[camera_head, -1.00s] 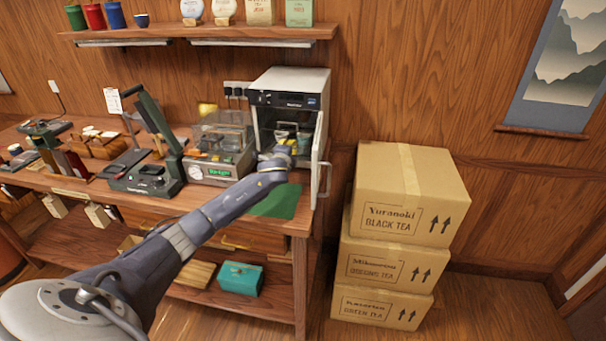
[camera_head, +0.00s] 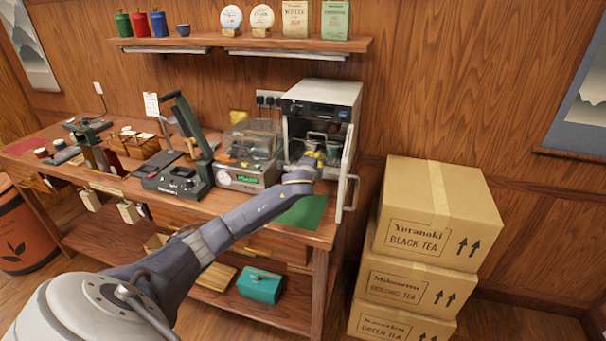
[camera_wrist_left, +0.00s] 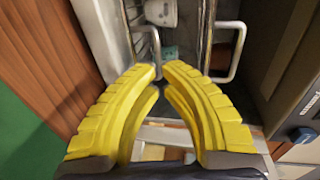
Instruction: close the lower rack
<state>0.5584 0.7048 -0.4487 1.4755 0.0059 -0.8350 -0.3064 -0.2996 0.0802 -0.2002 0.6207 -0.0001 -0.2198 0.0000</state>
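The small white cabinet (camera_head: 340,92) stands at the right end of the bench with its door (camera_head: 349,178) swung open to the right. My left arm reaches across the bench, and the yellow left gripper (camera_head: 312,158) is at the cabinet opening. In the left wrist view the yellow fingers (camera_wrist_left: 161,70) have their tips almost together, with nothing seen between them. Two metal rack handles show past the tips: the lower one (camera_wrist_left: 158,52) and the upper one (camera_wrist_left: 238,60). Contact with either is unclear. My right gripper is out of view.
A green mat (camera_head: 302,213) lies before the cabinet. A clear-lidded machine (camera_head: 250,150) stands close to its left, and a lever press (camera_head: 180,178) farther left. Stacked tea boxes (camera_head: 435,215) stand right of the bench. A shelf (camera_head: 240,43) runs above.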

